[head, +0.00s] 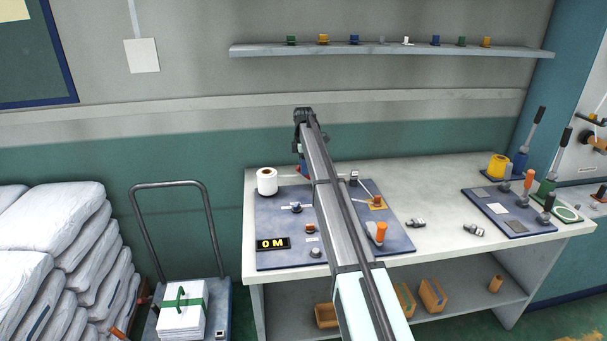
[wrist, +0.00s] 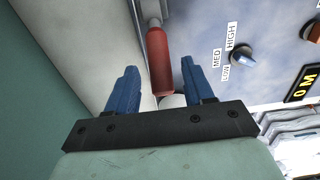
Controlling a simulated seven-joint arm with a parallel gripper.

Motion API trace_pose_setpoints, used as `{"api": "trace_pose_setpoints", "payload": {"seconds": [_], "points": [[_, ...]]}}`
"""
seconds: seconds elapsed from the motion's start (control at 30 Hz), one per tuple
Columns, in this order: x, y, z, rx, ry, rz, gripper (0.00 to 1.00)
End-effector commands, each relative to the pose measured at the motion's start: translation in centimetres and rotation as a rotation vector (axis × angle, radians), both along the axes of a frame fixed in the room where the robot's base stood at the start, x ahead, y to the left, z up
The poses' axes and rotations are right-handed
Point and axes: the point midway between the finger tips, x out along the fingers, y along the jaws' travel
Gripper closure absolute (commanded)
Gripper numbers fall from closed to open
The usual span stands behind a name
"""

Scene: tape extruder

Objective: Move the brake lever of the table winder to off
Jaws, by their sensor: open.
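The table winder's blue panel (head: 275,220) lies on the white table, with a white roll (head: 266,181) at its back left corner. In the wrist view, a red-gripped lever (wrist: 159,45) with a pale metal stem stands between the two blue fingers of my gripper (wrist: 158,68). The fingers are open, one on each side of the red grip, with gaps visible. No label shows beside this lever. In the head view, my arm hides most of it; my gripper (head: 303,168) is at the panel's back edge. A LOW/MED/HIGH knob (wrist: 244,57) sits to the right.
The panel also carries a "0 M" display (head: 271,244) and an orange-handled lever (head: 380,232). A second panel with several levers (head: 508,210) stands at the right. Loose metal parts (head: 416,222) lie between. A wall shelf (head: 390,51) runs above the table.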

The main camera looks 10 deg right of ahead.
Motion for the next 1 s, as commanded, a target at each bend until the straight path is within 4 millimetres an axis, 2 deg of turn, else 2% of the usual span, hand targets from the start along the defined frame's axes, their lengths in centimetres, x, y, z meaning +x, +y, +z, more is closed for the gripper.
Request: {"api": "trace_pose_setpoints", "payload": {"seconds": [0.1, 0.3, 0.67, 0.77, 1.0], "points": [[0.0, 0.0, -1.8, 0.0, 0.001, 0.0, 0.48], [0.0, 0.0, -3.2, 0.0, -0.001, 0.0, 0.48], [0.0, 0.0, -3.7, 0.0, -0.001, 0.0, 0.48], [0.0, 0.0, -3.7, 0.0, -0.001, 0.0, 0.55], [0.0, 0.0, -3.7, 0.0, -0.001, 0.0, 0.78]]}}
